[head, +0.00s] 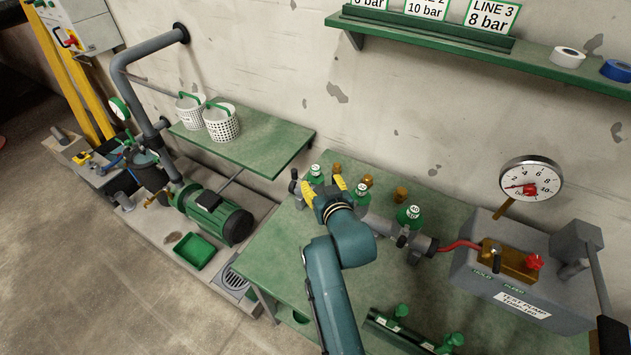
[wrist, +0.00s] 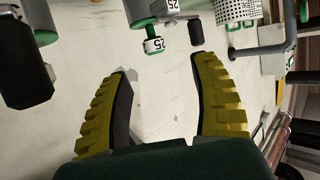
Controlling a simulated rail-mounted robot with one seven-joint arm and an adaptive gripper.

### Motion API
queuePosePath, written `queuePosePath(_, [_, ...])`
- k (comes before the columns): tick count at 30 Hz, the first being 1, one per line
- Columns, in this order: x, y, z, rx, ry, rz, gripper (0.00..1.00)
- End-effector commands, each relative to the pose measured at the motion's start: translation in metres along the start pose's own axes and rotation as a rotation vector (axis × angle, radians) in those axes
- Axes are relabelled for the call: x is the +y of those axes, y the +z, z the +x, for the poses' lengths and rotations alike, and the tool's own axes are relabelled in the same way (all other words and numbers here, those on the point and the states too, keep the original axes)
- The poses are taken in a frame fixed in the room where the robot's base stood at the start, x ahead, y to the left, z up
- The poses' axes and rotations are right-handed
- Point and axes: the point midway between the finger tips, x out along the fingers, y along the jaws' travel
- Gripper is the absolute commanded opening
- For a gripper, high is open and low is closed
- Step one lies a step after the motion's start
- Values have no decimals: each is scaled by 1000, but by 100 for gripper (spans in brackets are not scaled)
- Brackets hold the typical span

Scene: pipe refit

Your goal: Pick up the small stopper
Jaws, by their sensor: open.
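My gripper (head: 323,186) is open over the green bench, its yellow fingers pointing toward the wall. In the wrist view its two ridged fingers (wrist: 160,66) are spread with nothing between them. Green-knobbed pieces (head: 401,311) sit in a dark green holder at the front. I cannot tell for sure which is the small stopper.
Several brass fittings (head: 400,193) stand along the bench. A pipe runs to the grey test pump box (head: 520,285) with a gauge (head: 531,189) at right. White baskets (head: 221,123) stand on a shelf at left. The wall is close behind the bench.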

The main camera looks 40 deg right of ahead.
Motion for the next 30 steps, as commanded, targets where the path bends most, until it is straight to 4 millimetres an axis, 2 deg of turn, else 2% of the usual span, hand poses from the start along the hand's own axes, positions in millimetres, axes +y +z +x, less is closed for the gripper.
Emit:
queuePosePath(1, [0,2,12,1,0,0,63])
queuePosePath(3, [0,2,24,0,0,0,63])
queuePosePath(11, [2,2,48,2,0,0,63])
queuePosePath(18, [8,4,83,1,-1,0,63])
queuePosePath(22, [8,3,90,0,-1,0,63])
queuePosePath(29, [7,2,90,1,-1,0,63])
queuePosePath(30, [7,2,90,0,-1,0,56])
